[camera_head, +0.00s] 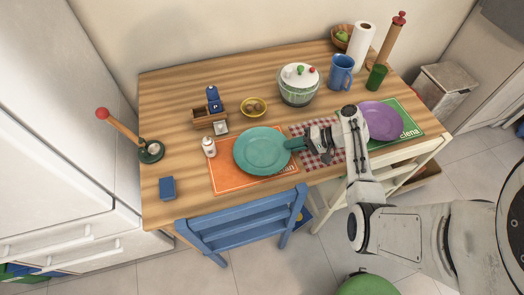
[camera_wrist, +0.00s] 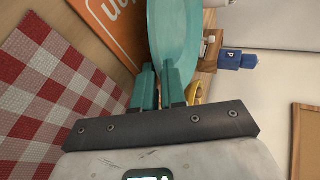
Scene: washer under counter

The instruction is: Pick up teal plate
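The teal plate (camera_head: 260,152) is at the front middle of the wooden table, over an orange placemat (camera_head: 225,178). I cannot tell whether it touches the mat. My gripper (camera_head: 293,143) is at the plate's right rim. In the wrist view the plate (camera_wrist: 176,38) is seen nearly edge-on, its rim between the two teal fingers (camera_wrist: 162,75). The fingers are close together and look shut on the rim. The fingertips are partly hidden by the rim.
A purple plate (camera_head: 383,121) on a green mat lies right of my arm. A patterned pot (camera_head: 299,84), yellow bowl (camera_head: 253,107), white bottle (camera_head: 209,147) and blue mug (camera_head: 341,72) stand around. A blue chair (camera_head: 245,220) is at the table's front.

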